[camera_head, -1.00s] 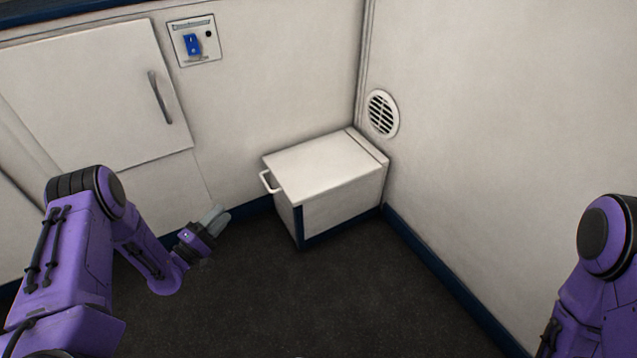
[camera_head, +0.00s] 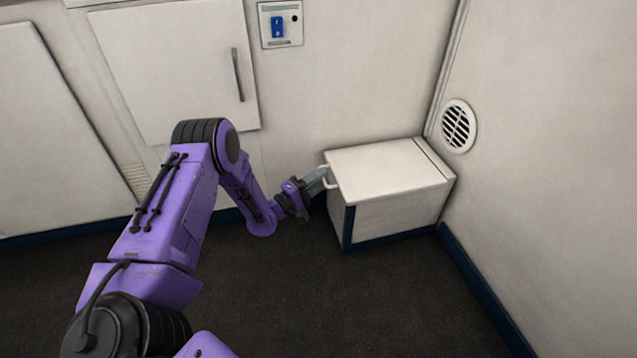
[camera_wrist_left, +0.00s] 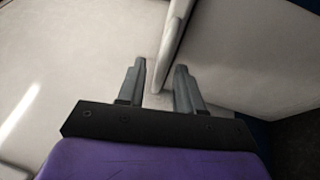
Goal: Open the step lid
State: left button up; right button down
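The step is a white box with a blue-trimmed base, in the corner in the head view. Its flat lid (camera_head: 382,168) lies closed on top, with a white handle (camera_head: 329,184) on its left edge. My left gripper (camera_head: 317,180) is at this handle, its fingers overlapping it in the picture. In the left wrist view the two grey fingers (camera_wrist_left: 160,85) stand apart, and a pale bar or edge (camera_wrist_left: 174,42) runs down to the gap between them. I cannot tell whether they touch it. My right gripper is out of view.
A wall with a round vent (camera_head: 459,126) stands close on the step's right. A cabinet door (camera_head: 175,70) and a blue switch panel (camera_head: 281,25) are on the back wall. The dark floor (camera_head: 300,300) in front is clear.

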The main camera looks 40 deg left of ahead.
pick_arm(q)
grip_shut()
dwell(1.4)
